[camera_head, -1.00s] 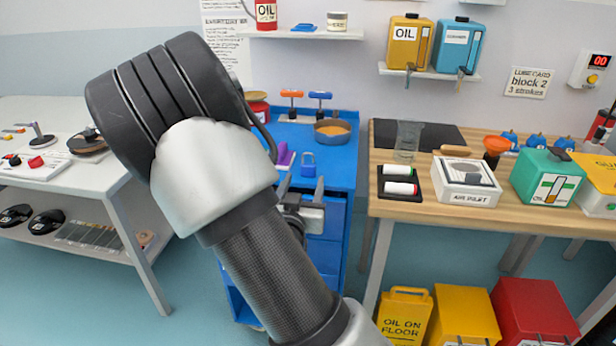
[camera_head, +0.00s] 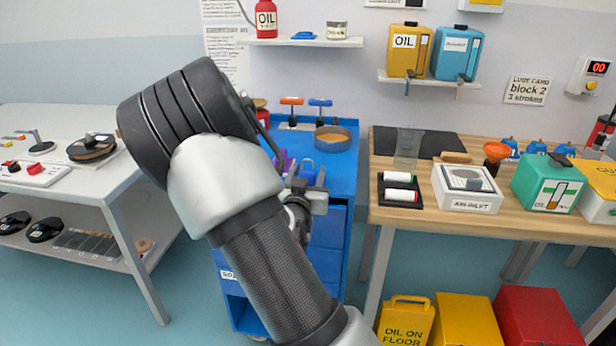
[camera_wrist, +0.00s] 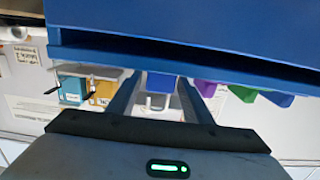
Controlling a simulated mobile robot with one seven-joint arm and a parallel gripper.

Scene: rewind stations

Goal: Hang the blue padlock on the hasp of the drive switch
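The blue padlock (camera_head: 308,171) stands shackle up on the blue cart top, partly hidden by my fingers. In the wrist view, which looks upside down, a blue block, apparently the padlock (camera_wrist: 160,83), shows between my two fingers. My gripper (camera_head: 309,178) is open at the padlock; its fingers are apart in the wrist view (camera_wrist: 158,98), and I see no clear contact. I cannot make out the drive switch or its hasp for certain.
A purple thing (camera_head: 281,162) is close left of the padlock. A wooden bench (camera_head: 400,215) is on the right, a white table (camera_head: 118,180) on the left.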

